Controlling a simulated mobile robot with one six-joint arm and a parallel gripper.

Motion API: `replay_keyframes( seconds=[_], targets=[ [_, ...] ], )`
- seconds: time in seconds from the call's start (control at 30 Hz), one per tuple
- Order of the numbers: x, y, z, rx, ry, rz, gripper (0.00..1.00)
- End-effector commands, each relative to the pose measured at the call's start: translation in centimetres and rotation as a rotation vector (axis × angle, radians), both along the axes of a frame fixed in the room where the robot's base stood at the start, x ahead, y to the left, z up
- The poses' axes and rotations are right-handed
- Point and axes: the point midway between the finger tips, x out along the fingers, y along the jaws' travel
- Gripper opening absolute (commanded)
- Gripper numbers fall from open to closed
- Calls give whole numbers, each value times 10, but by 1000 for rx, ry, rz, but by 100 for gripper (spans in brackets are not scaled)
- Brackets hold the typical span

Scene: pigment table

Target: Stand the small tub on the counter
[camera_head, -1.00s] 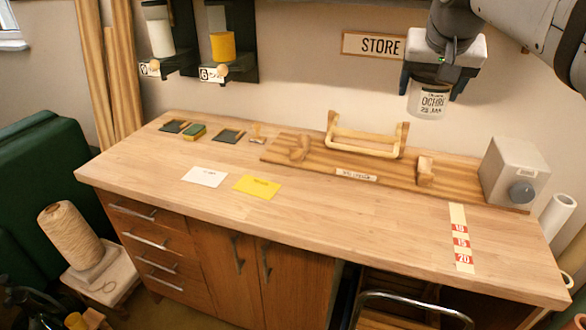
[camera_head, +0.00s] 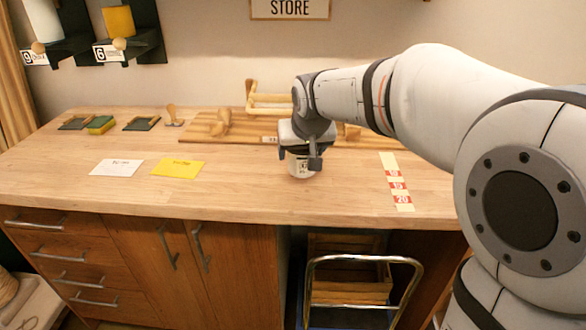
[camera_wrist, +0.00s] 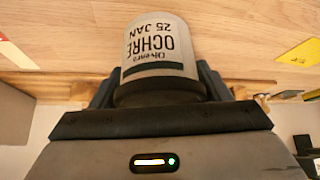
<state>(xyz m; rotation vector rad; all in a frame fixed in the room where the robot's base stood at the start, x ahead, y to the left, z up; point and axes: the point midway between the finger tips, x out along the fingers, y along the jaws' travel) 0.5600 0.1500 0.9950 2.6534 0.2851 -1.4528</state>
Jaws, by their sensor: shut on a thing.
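The small tub (camera_head: 300,168) is a pale round pot below my gripper (camera_head: 299,159), over the middle of the wooden counter (camera_head: 240,194). In the wrist view the tub (camera_wrist: 160,50) shows a label reading OCHRE, 25 JAN, upside down in the picture. My gripper (camera_wrist: 160,92) is shut on its dark end, with one finger on each side. In the head view the tub looks upright, with its lower end at or just above the counter top. I cannot tell whether it touches. My gripper hides its upper part.
A white card (camera_head: 117,167) and a yellow card (camera_head: 178,168) lie to the left. A wooden board (camera_head: 195,128) with a handled frame (camera_head: 262,105) stands behind. A red-marked strip (camera_head: 396,186) lies to the right. The counter around the tub is clear.

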Motion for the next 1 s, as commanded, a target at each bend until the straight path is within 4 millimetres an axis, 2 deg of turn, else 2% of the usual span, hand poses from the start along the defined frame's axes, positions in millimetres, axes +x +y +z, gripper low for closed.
replay_keyframes(
  seconds=[0.17, 0.4, 0.77, 0.8, 1.0],
  targets=[
    [0, 0, -13, 0, -1, 0, 40],
    [0, 0, -45, 0, 0, 0, 40],
    [0, 0, -49, 0, -2, 0, 40],
    [0, 0, -49, 0, -1, 0, 72],
    [0, 0, -48, 0, -1, 0, 88]
  ],
)
